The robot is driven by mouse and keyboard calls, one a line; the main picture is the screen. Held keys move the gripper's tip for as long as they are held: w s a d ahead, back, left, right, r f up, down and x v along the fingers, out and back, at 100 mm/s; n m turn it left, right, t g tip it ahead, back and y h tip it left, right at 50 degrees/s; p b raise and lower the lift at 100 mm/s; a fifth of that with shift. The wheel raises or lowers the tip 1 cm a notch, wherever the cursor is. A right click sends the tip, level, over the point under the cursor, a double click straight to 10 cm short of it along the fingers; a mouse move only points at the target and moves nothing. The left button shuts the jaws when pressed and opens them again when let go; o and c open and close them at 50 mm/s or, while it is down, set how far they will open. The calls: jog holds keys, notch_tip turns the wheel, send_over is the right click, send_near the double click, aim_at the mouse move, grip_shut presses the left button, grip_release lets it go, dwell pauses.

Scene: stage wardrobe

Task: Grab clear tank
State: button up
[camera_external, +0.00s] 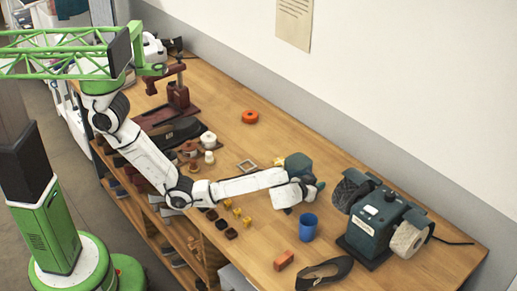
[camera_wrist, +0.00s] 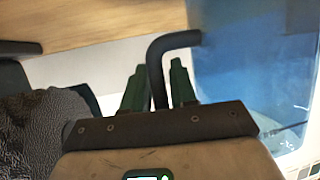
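In the wrist view a see-through blue body (camera_wrist: 235,75), which I take for the clear tank, fills the right side and is cut off by the frame. A dark bent bar (camera_wrist: 155,68) rises between the fingers of my gripper (camera_wrist: 158,88) and bends right towards it; whether they join is unclear. The two green fingers flank the bar closely, and I cannot tell whether they press on it. In the external view my gripper (camera_external: 318,187) is above the table, near a teal object (camera_external: 298,162) partly hidden behind my wrist. I cannot tell whether that is the tank.
A bench grinder (camera_external: 372,222) stands close to the right. Small yellow and brown pieces lie left.

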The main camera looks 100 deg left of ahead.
grip_shut()
jog(key=shift+r, duration=0.15)
dwell(1.3)
